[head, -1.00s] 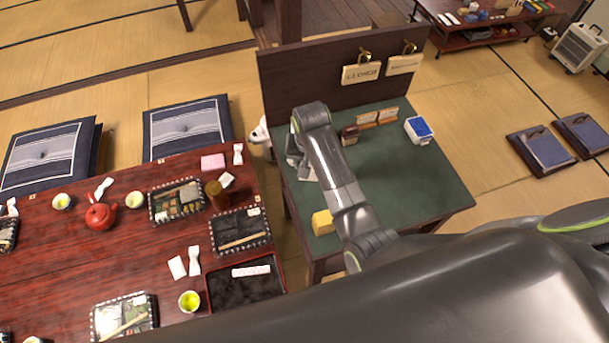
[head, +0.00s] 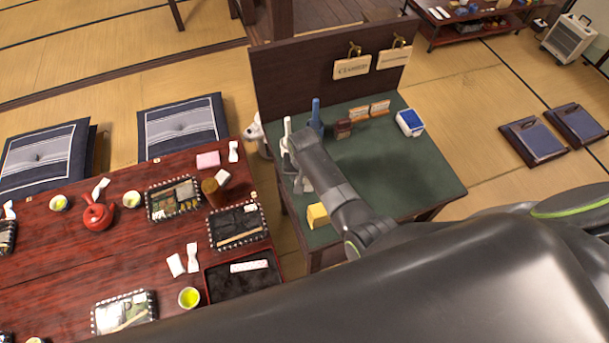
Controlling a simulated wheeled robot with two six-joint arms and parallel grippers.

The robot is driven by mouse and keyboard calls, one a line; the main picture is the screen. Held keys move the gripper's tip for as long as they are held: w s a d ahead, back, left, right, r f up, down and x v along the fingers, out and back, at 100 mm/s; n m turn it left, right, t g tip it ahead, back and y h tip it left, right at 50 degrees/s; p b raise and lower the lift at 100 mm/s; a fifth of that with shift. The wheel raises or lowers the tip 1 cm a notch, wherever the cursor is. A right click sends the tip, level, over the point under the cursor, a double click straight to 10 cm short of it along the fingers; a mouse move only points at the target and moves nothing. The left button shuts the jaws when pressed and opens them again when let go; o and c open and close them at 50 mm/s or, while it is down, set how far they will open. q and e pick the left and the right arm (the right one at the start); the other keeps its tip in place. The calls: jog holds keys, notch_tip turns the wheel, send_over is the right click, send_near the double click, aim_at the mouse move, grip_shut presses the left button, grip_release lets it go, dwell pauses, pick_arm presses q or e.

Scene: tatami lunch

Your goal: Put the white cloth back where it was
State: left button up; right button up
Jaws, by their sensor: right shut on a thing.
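My right gripper (head: 300,180) is over the left part of the green-topped side table (head: 410,165), mostly hidden behind my own forearm. It is shut on a small pale thing, seemingly the white cloth (head: 307,185), low at the tabletop. Little of the cloth shows, and I cannot tell whether it touches the table. My left gripper is not in view.
A white bottle (head: 287,128) and a blue bottle (head: 316,117) stand just behind the gripper. The red lunch table (head: 60,260) is at left.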

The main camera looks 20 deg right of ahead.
jog(key=o, duration=0.9)
jog(key=shift+f, duration=0.1)
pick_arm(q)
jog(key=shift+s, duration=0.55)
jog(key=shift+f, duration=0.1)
pick_arm(e)
jog(key=r, duration=0.4)
jog(key=s+r, duration=0.1)
jog(key=r, duration=0.7)
jog(key=shift+s+a, duration=0.15)
jog(key=shift+a, duration=0.1)
